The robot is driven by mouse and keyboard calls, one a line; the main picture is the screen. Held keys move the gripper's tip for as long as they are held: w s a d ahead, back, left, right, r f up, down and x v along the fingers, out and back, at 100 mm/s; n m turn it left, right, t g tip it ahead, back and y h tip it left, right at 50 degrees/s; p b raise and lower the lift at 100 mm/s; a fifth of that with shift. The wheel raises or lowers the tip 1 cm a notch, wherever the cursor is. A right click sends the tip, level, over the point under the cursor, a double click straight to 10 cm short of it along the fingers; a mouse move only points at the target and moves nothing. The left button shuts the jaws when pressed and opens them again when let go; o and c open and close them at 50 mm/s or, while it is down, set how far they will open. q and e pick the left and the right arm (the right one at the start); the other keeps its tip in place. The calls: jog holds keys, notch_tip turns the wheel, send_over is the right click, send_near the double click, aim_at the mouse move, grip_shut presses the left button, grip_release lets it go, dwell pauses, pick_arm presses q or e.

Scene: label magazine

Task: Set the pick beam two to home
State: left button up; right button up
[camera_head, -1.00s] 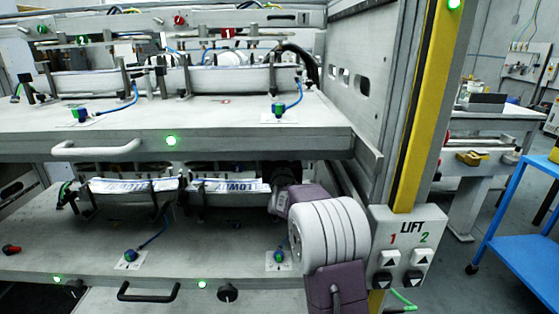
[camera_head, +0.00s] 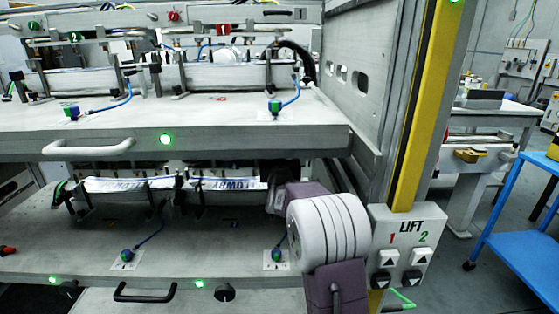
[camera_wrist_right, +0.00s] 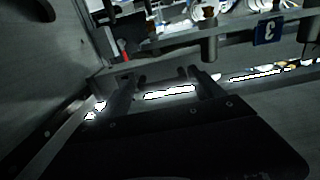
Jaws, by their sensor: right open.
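My right arm (camera_head: 330,228) reaches into the lower bay from the right, beside the lift post. Its gripper is hidden in the head view. In the wrist view my right gripper (camera_wrist_right: 166,84) is open, its dark fingers apart below a metal rail (camera_wrist_right: 170,42) with a blue tag reading 3 (camera_wrist_right: 266,32). A bright strip shows between the fingers; I cannot tell what it is. In the upper bay a metal beam (camera_head: 100,38) carries a green tag reading 2 (camera_head: 74,37). I cannot tell for certain which bar is pick beam two. My left gripper is not in view.
The upper shelf (camera_head: 190,110) overhangs the lower shelf (camera_head: 200,255), which holds label magazines (camera_head: 225,184) and sensors with blue cables. The lift panel (camera_head: 407,245) is close to my arm's right. A blue cart (camera_head: 520,250) stands at the far right.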

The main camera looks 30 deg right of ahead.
jog(key=v, duration=0.8)
jog(key=shift+d, duration=0.1)
